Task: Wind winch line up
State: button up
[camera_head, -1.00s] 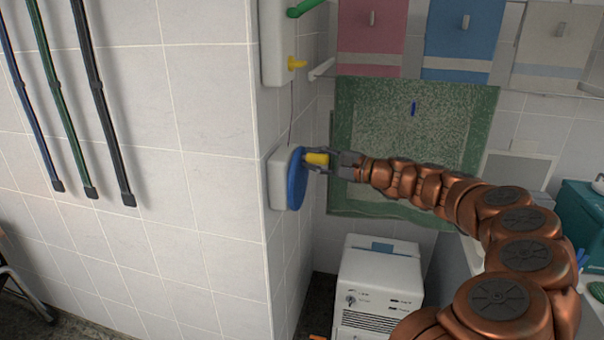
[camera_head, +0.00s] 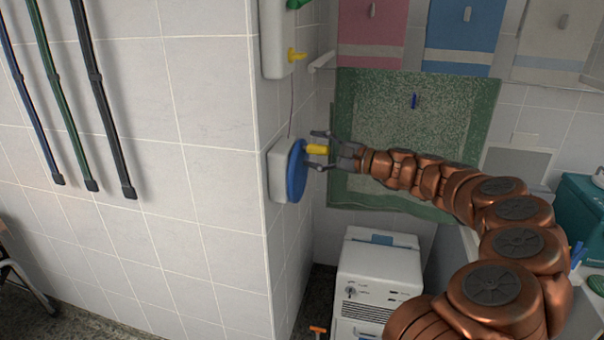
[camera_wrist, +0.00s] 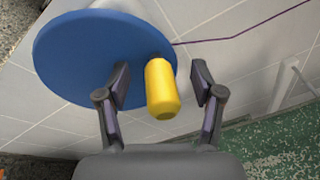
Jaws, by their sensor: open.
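The winch is a blue disc (camera_head: 296,170) on a white wall mount (camera_head: 277,173), with a yellow crank knob (camera_head: 317,149) sticking out from the disc. My gripper (camera_head: 320,151) is open, with its fingers on either side of the knob. In the wrist view the yellow knob (camera_wrist: 161,90) stands between the two fingertips (camera_wrist: 160,84), with a gap visible on each side. The blue disc (camera_wrist: 90,58) lies just behind. A thin dark line (camera_head: 291,112) runs up the wall from the winch; it looks purple in the wrist view (camera_wrist: 245,32).
A white wall box (camera_head: 276,40) with a yellow peg (camera_head: 298,55) is above the winch. A white machine (camera_head: 378,275) stands below. Leashes (camera_head: 98,95) hang at left.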

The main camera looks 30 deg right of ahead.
jog(key=w+d+v, duration=0.1)
jog(key=v, duration=0.7)
jog(key=shift+s+d, duration=0.25)
jog(key=shift+d, duration=0.35)
